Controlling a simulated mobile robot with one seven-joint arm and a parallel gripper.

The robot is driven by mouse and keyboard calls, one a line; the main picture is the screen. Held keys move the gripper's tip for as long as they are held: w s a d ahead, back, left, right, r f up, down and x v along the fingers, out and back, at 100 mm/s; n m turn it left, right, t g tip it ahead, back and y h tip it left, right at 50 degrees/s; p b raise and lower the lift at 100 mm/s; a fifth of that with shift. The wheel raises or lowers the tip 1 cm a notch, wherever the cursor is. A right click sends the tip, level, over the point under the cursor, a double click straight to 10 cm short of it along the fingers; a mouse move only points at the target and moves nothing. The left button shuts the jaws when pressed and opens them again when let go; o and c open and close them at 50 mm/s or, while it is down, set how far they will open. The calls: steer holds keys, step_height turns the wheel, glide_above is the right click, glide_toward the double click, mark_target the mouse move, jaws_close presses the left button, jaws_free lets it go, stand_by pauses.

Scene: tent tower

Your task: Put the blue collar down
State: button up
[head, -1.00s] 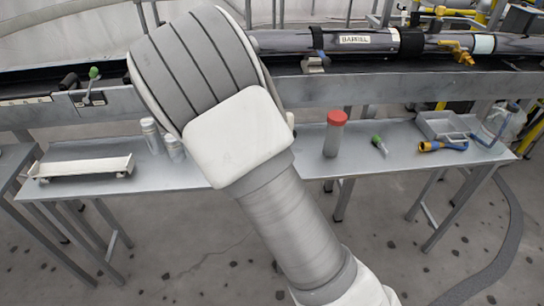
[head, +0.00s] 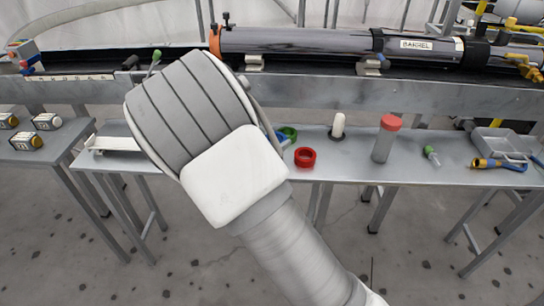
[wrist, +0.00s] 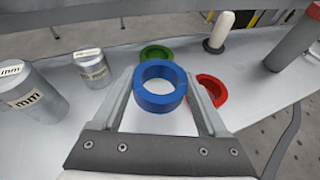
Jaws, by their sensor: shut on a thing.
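The blue collar (wrist: 159,103) is a thick ring between the two fingers of my gripper (wrist: 162,84) in the wrist view. The gripper is shut on it, with its hole facing up. It appears to be above the grey bench (wrist: 240,84); the gap below is hard to judge. In the head view my arm hides the gripper and most of the collar. A green collar (wrist: 157,51) lies just beyond it, and a red collar (wrist: 213,90) lies to its right. The red collar (head: 305,158) and green collar (head: 289,132) also show in the head view.
A white-topped peg (head: 338,126) and a red-capped cylinder (head: 386,138) stand to the right. Two grey cylinders, a larger one (wrist: 38,100) and a smaller one (wrist: 92,70), stand left of the gripper. The long barrel (head: 300,43) lies behind the bench.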

steer(key=shift+s+a+f, duration=0.25)
steer(key=shift+a+f, duration=0.2)
steer(key=shift+a, duration=0.15)
steer(key=shift+f+b, duration=0.95)
steer(key=shift+f, duration=0.95)
steer(key=shift+f, duration=0.2)
steer(key=o, duration=1.3)
